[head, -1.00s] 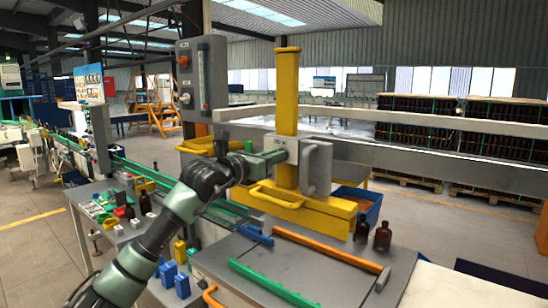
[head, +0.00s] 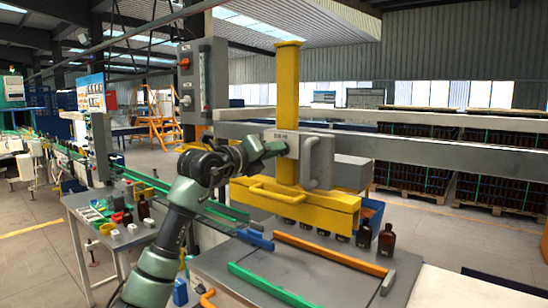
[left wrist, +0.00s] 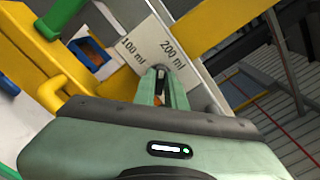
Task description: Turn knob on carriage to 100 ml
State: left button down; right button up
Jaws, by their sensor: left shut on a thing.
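The yellow carriage (head: 288,85) stands upright over the bench, with a grey curved handle (head: 320,162) on its right side. A white label plate (left wrist: 153,42) on the carriage reads 100 ml on the left and 200 ml on the right in the left wrist view. My left gripper (head: 284,148) reaches the carriage front just below this plate. In the left wrist view its fingers (left wrist: 162,80) are shut on the small dark knob (left wrist: 160,70) below the two marks. The fingers cover most of the knob, so I cannot tell where it points. My right gripper is not in view.
Brown bottles (head: 386,240) stand right of the carriage, and several more show under its yellow lower bar (head: 300,212). An orange bar (head: 330,253) and a green bar (head: 270,284) lie on the grey bench top. A control box (head: 203,78) is behind my left arm.

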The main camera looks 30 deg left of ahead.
pick_arm(q)
jog(key=n+b, duration=0.1)
jog(key=n, duration=0.8)
jog(key=shift+a+f, duration=0.1)
jog(key=shift+n, duration=0.4)
jog(key=c, duration=1.5)
grip_release()
jog(key=shift+o, duration=0.2)
jog(key=shift+f, duration=0.1)
jog(key=s+b, duration=0.4)
jog(key=s, duration=0.3)
jog(key=shift+s+a, duration=0.3)
jog(key=shift+s, duration=0.05)
